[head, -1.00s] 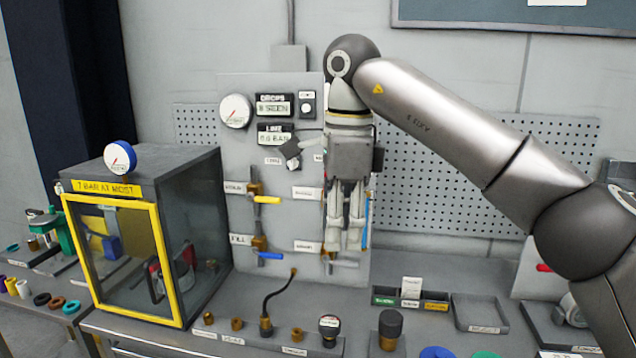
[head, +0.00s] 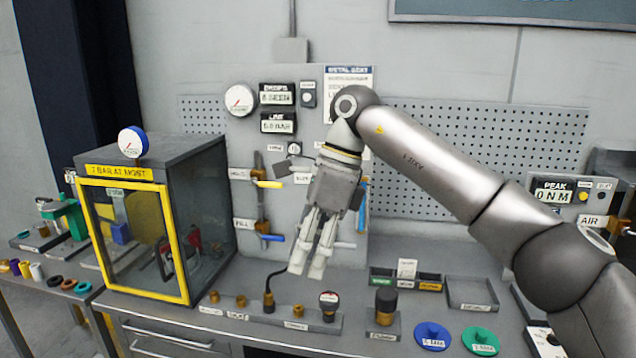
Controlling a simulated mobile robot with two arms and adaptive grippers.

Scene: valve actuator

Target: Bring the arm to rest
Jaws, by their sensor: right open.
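My right arm comes in from the right of the head view. Its gripper (head: 307,270) points down and is open, with nothing between its fingers. It hangs in front of the lower part of the grey valve panel (head: 330,258), above the row of small fittings, and hides part of the panel. A yellow-handled valve (head: 267,184) and a blue-handled valve (head: 270,237) on the panel show to its left. My left gripper is not in view.
A yellow-framed glass cabinet (head: 188,240) stands at the left. A black-topped fitting (head: 386,305), a blue disc (head: 432,335) and a green disc (head: 480,340) are on the bench at the right. An empty tray (head: 472,292) lies behind them.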

